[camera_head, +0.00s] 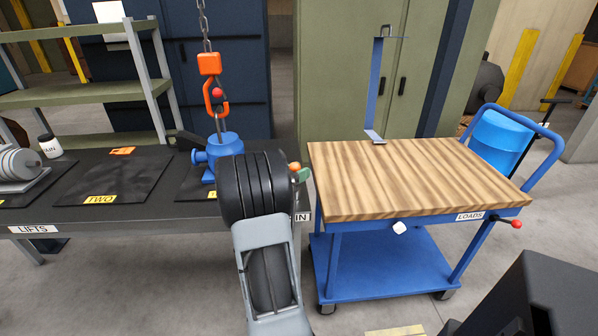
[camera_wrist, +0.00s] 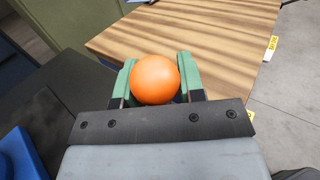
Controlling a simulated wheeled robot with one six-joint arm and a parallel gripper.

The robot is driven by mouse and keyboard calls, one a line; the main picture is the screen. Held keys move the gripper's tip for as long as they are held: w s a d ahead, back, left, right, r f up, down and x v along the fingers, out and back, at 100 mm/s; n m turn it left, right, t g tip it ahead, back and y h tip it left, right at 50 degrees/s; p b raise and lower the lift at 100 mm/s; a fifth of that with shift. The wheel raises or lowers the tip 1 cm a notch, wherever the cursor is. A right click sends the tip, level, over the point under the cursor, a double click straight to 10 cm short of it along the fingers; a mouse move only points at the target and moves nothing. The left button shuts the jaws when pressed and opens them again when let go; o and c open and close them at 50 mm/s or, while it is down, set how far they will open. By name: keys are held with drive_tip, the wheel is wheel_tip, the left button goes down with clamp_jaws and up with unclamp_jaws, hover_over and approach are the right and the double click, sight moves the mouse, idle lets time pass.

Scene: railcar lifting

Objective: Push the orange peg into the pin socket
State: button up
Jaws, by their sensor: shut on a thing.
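The orange peg (camera_wrist: 155,79) shows its round head between the green fingers of my gripper (camera_wrist: 158,82) in the wrist view. My gripper is shut on it. In the head view a small bit of the orange peg (camera_head: 294,166) shows beside a green fingertip of my gripper (camera_head: 300,174), to the right of my dark wrist. The peg's shaft is hidden. The pin socket is not clearly seen. A partly covered label ending in "IN" (camera_head: 301,217) is on the bench's right end, below my gripper.
A blue pump-like part (camera_head: 215,150) stands on the dark bench (camera_head: 150,212), under an orange hook (camera_head: 215,98) on a chain. A wood-topped blue cart (camera_head: 420,175) stands close to the bench's right end. Its top is mostly clear.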

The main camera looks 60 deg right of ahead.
drive_tip(key=shift+f+b, duration=1.3)
drive_tip(key=shift+f, duration=0.5)
drive_tip(key=o, duration=1.1)
drive_tip(key=shift+c, duration=0.2)
drive_tip(key=p+v, duration=0.1)
drive_tip(key=v, duration=1.3)
drive_tip(key=shift+r, duration=0.1)
drive_tip(key=shift+d, duration=0.1)
drive_tip(key=shift+p, duration=0.3)
